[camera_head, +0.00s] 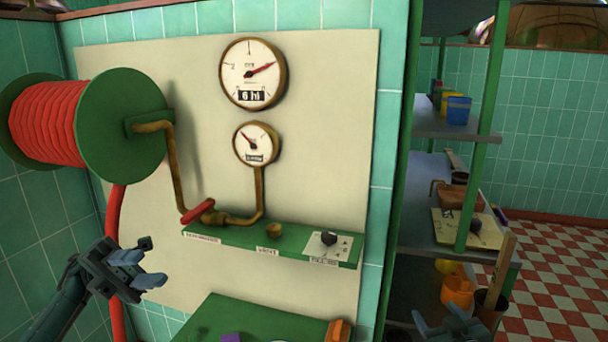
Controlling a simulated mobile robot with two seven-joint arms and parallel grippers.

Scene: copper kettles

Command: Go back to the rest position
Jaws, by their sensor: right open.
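My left gripper (146,262) is at the lower left, in front of the red hose and the cream wall panel. Its fingers are apart with nothing between them. My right gripper (450,328) shows only partly at the bottom edge, in front of the shelf unit. Its fingertips are apart and no object shows between them; the rest of it is cut off by the frame.
A green reel (122,125) with red hose (45,122) hangs above my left gripper. Two gauges (252,73) and a green ledge (285,243) are on the panel. A green surface (250,318) lies below. Shelves (455,128) stand right, with checkered floor (560,280) beyond.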

